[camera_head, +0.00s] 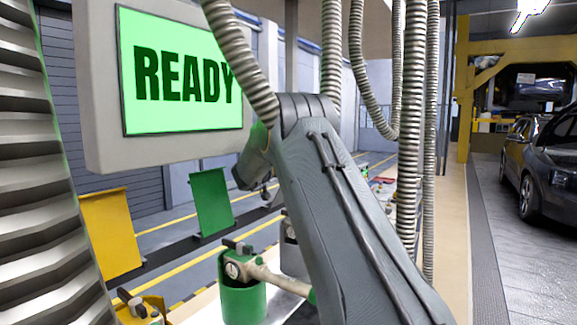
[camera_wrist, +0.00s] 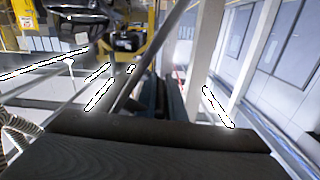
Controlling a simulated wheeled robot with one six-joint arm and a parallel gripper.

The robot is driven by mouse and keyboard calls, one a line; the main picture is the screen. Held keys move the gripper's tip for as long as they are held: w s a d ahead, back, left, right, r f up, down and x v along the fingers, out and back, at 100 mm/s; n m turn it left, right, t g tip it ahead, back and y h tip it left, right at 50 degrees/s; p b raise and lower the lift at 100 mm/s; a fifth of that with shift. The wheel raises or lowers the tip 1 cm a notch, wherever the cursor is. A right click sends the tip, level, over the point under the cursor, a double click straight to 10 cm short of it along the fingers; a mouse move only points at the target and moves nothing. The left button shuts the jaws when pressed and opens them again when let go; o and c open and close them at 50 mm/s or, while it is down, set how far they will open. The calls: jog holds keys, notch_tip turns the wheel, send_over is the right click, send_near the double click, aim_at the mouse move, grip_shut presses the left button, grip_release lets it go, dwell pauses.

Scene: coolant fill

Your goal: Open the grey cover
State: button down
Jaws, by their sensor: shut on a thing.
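I cannot make out the grey cover for sure in either view. In the camera_wrist view, two dark, narrow fingers of my gripper (camera_wrist: 168,84) stand close together at the middle. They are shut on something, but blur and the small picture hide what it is. In the camera_head view, my dark grey arm reaches up and away from the lower right, and its end is hidden behind its own links and the hanging hoses.
A screen (camera_head: 183,72) reads READY. A green holder (camera_head: 243,295) carries a nozzle (camera_head: 268,275) beside my arm. A green panel (camera_head: 211,202) and a yellow panel (camera_head: 111,232) stand at left. Ribbed hoses (camera_head: 408,150) hang close to my arm. A dark car (camera_head: 548,160) is parked at right.

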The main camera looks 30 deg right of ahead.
jog(key=shift+f, duration=0.1)
jog(key=c, duration=1.8)
grip_release()
jog(key=shift+c, duration=0.2)
jog(key=shift+a, duration=0.1)
jog(key=b+v, duration=0.2)
jog(key=v, duration=0.5)
jog(key=shift+s+a+b, duration=0.2)
jog(key=shift+a+b, duration=0.05)
jog(key=shift+b, duration=0.15)
jog(key=p+v, duration=0.2)
jog(key=v, duration=0.7)
jog(key=shift+p, duration=0.4)
